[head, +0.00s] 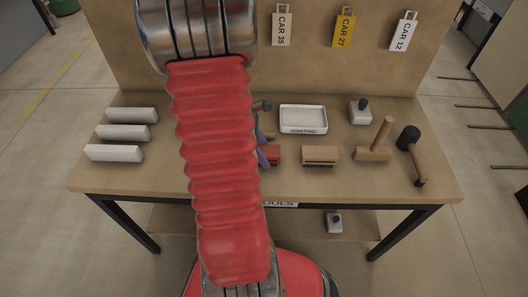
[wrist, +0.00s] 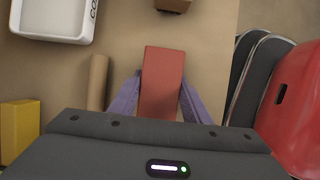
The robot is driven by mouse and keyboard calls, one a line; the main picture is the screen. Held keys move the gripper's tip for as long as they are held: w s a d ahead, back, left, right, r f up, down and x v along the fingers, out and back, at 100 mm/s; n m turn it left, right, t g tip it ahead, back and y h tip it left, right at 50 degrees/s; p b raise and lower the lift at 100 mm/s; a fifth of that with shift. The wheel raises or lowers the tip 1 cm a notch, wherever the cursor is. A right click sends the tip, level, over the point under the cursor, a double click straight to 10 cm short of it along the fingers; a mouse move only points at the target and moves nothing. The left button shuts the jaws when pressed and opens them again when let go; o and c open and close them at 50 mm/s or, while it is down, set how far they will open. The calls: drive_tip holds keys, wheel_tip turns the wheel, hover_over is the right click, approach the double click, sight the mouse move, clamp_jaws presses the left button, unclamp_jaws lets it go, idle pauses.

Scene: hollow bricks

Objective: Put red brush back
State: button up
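The red brush (head: 273,154) is at table level near the front middle of the bench, with dark bristles underneath. In the wrist view its red top (wrist: 162,78) lies lengthwise between the two purple fingers of my gripper (wrist: 161,98). The fingertips meet both long sides of the brush, so my gripper looks shut on it. In the head view my arm hides most of my gripper; the purple fingers (head: 263,150) show at the left end of the brush. Whether the brush bears on the table or hangs just above it, I cannot tell.
A wooden brush (head: 320,154) stands to the right. Behind are a white COATING tray (head: 303,117) and a hammer (head: 262,105). A yellow block (wrist: 19,128) shows in the wrist view.

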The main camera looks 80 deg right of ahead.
drive_tip(key=o, duration=0.4)
drive_tip(key=v, duration=1.2)
drive_tip(key=shift+r, duration=0.1)
drive_tip(key=shift+w+a, duration=0.1)
drive_tip(key=shift+w, duration=0.05)
idle(0.6)
drive_tip(key=w+a+r+m+t+h, duration=0.15)
drive_tip(key=w+a+r, duration=0.25)
drive_tip(key=w+a, duration=0.4)
drive_tip(key=w+a+r+t, duration=0.3)
drive_tip(key=w+a+r, duration=0.1)
drive_tip(key=w+a, duration=0.4)
drive_tip(key=a+r+t+y, duration=0.1)
drive_tip(key=a+r+t, duration=0.1)
drive_tip(key=a, duration=0.9)
drive_tip(key=a+r+m+t+y, duration=0.1)
drive_tip(key=a+r+t, duration=0.2)
drive_tip(key=a, duration=0.9)
drive_tip(key=shift+w, duration=0.2)
